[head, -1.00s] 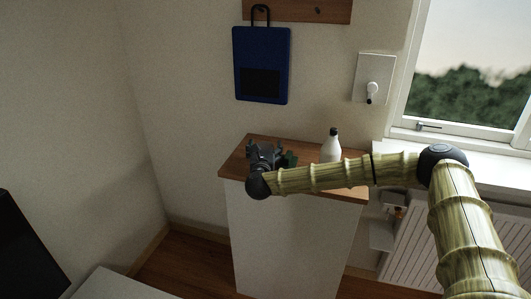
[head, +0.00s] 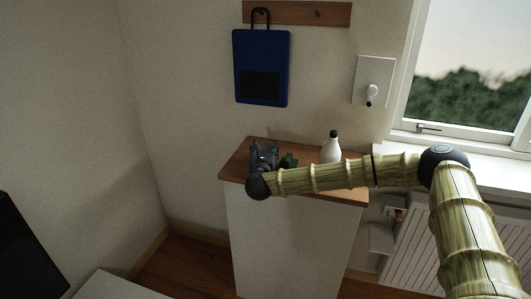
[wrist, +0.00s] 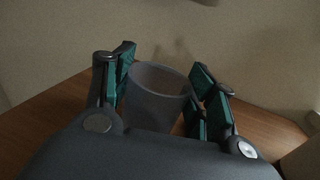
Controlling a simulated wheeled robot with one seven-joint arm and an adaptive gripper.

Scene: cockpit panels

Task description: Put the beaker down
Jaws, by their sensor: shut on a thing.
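The beaker (wrist: 157,98) is a grey, translucent open cup in the wrist view, upright between the two green-padded fingers of my gripper (wrist: 162,88). My gripper is shut on it. In the head view my gripper (head: 264,152) is over the left part of the wooden top of a white cabinet (head: 232,170). The beaker cannot be made out in the head view, hidden by my gripper and wrist. Its base is hidden in the wrist view, so I cannot tell whether it touches the wood.
A white bottle with a black cap (head: 331,148) stands on the cabinet top to the right. A small dark green thing (head: 289,160) is beside my gripper. A wall switch (head: 373,82) is at right.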

